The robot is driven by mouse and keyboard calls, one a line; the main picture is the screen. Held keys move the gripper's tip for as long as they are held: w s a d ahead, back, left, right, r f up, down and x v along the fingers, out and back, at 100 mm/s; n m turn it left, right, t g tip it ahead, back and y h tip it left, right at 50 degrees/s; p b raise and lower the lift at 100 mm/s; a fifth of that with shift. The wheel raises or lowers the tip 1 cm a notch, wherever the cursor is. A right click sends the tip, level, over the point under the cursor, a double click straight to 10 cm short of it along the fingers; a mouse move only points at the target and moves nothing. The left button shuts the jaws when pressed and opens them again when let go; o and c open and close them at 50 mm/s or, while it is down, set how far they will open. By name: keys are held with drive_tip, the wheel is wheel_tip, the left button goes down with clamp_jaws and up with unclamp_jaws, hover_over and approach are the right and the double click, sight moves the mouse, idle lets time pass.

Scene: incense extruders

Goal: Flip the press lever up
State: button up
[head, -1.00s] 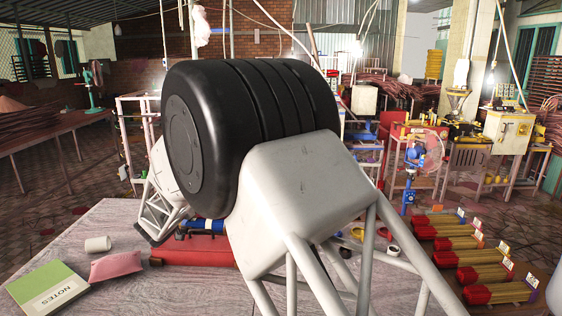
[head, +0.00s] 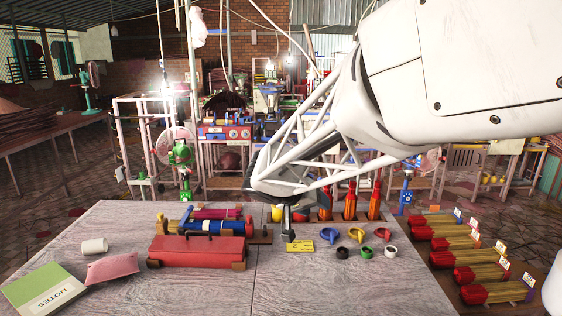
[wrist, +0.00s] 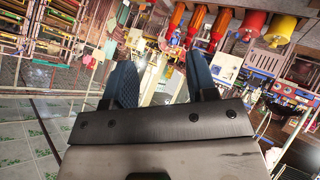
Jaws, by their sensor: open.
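No part is clearly recognisable as the press lever. A dark upright piece (head: 288,222) stands mid-table behind a yellow tag (head: 299,246), partly below my arm; I cannot tell what it is. A blue cylinder (head: 208,227) and a magenta cylinder (head: 216,213) lie at the table's left, behind a long red block (head: 197,252). Several orange upright extruders (head: 350,206) stand at the back edge and show inverted in the wrist view (wrist: 196,25). My gripper (wrist: 160,68) is open, with nothing between its blue fingers; my arm hides it in the head view.
A green notebook (head: 45,288), pink pouch (head: 112,267) and white cup (head: 95,246) lie left. Red-tipped stick bundles (head: 480,272) lie on a side table. The front middle is clear.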

drive_tip(key=s+d+g+y, duration=0.2)
drive_tip(key=s+d, duration=0.3)
drive_tip(key=s, duration=0.3)
drive_tip(key=s+d+g+y, duration=0.1)
drive_tip(key=s+d, duration=0.3)
drive_tip(key=s, duration=0.4)
drive_tip(key=s+f+n+y, duration=0.1)
drive_tip(key=s+f+y, duration=0.1)
drive_tip(key=s, duration=0.6)
drive_tip(key=s+d+f+n+y, duration=0.1)
drive_tip(key=s+f+y, duration=0.1)
drive_tip(key=s, duration=0.7)
drive_tip(key=shift+s+n+y, duration=0.25)
drive_tip(key=shift+n+y, duration=0.05)
drive_tip(key=shift+y, duration=0.3)
drive_tip(key=shift+w+d+r, duration=0.1)
